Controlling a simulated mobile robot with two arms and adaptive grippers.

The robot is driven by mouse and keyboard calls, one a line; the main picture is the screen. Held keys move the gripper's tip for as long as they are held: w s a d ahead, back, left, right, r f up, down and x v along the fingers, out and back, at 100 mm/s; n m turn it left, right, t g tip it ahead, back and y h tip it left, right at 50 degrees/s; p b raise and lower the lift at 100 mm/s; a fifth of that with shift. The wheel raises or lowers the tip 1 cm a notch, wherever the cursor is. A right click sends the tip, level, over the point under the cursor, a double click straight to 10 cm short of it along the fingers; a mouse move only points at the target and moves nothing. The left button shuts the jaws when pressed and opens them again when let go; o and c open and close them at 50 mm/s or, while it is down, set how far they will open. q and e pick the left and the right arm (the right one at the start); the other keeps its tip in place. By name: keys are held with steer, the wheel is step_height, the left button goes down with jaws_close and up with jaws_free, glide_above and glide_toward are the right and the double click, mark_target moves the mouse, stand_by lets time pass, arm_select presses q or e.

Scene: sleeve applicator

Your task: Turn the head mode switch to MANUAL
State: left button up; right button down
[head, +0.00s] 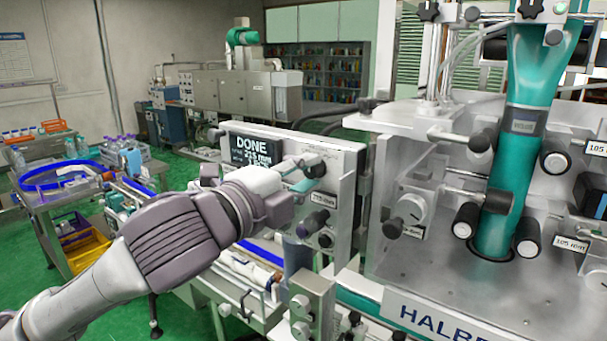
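The control panel (345,185) stands left of the machine, with a lit display (252,150) reading DONE and a number in mm. A dark rotary knob (314,166) sits at the panel's upper right. It may be the head mode switch, but its label is too small to read and its setting cannot be told. My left gripper (298,178) is at the panel face, just left of and below this knob. My wrist hides part of the panel, and whether the fingers touch the knob or are open is unclear. My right gripper is out of view.
More dark knobs (318,219) sit lower on the panel, close under my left gripper. The HALBE-marked machine (450,270) with a teal sleeve (497,215) fills the right. A cart (60,205) with bottles and a yellow bin stands left. Green floor (185,300) shows between.

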arm_select(q)
steer(key=shift+o, duration=1.4)
steer(key=shift+a, duration=0.1)
steer(key=v, duration=0.7)
steer(key=shift+s, duration=0.2)
steer(key=shift+f, duration=0.1)
